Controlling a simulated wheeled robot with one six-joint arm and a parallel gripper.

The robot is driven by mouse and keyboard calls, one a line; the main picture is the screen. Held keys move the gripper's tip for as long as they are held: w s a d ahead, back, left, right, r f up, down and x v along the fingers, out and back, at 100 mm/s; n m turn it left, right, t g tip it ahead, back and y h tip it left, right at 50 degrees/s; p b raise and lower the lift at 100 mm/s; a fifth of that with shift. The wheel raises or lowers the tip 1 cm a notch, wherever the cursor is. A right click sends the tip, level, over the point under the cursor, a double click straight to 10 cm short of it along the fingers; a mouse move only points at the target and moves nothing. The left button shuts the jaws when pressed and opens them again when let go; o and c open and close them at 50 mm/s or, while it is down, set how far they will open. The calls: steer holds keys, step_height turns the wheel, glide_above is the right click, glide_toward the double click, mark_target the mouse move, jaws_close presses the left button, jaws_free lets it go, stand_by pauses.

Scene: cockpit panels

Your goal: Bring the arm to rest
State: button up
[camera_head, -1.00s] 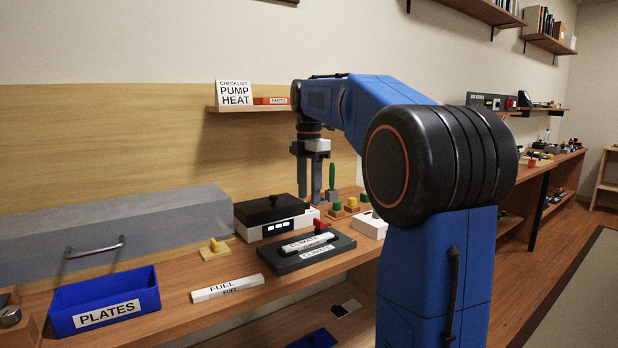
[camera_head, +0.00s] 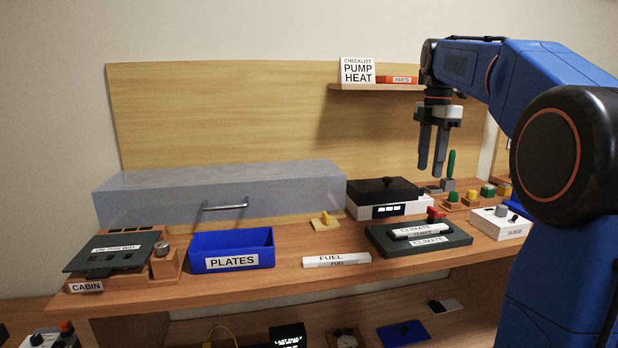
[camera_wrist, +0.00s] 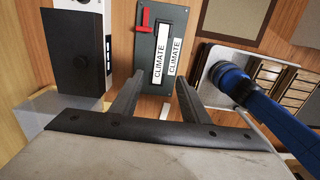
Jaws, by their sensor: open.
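My gripper (camera_head: 433,168) hangs pointing down from my blue arm at the right of the head view. Its two fingers are apart and nothing is between them. It is above the back of the bench, in front of the wall board. In the wrist view my gripper (camera_wrist: 150,90) shows both fingers spread, with the dark CLIMATE panel (camera_wrist: 146,46) beyond them. The CLIMATE panel (camera_head: 377,241) with its white label plates and red lever lies on the bench, apart from my gripper.
A black-topped white box (camera_head: 362,207), a FUEL plate (camera_head: 337,260), a blue PLATES bin (camera_head: 265,253) and a CABIN panel (camera_head: 168,268) stand on the bench. A shelf (camera_head: 375,88) with a checklist card is just left of my arm. A grey handled cover (camera_head: 150,200) lies behind.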

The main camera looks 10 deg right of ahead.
steer(key=s+a+f+m+t, duration=0.1)
steer(key=s+a+f+m, duration=0.4)
steer(key=s, duration=0.3)
steer(key=s+a+f+m+t, duration=0.1)
steer(key=s+a+f+m, duration=0.4)
steer(key=s, duration=0.3)
steer(key=s+a+f+m+t, duration=0.1)
steer(key=s+a+f+m, duration=0.1)
steer(key=s+f+m, duration=0.2)
steer(key=s+a+f+m+t, duration=0.1)
steer(key=s+a+f+m, duration=0.2)
steer(key=s+f, duration=0.7)
step_height(320, 180, down, 3)
steer(key=shift+a+f+m+t, duration=0.15)
steer(key=shift+a+m+t, duration=0.25)
steer(key=shift+m, duration=0.3)
steer(key=shift+s, duration=0.1)
steer(key=shift+c, duration=0.7)
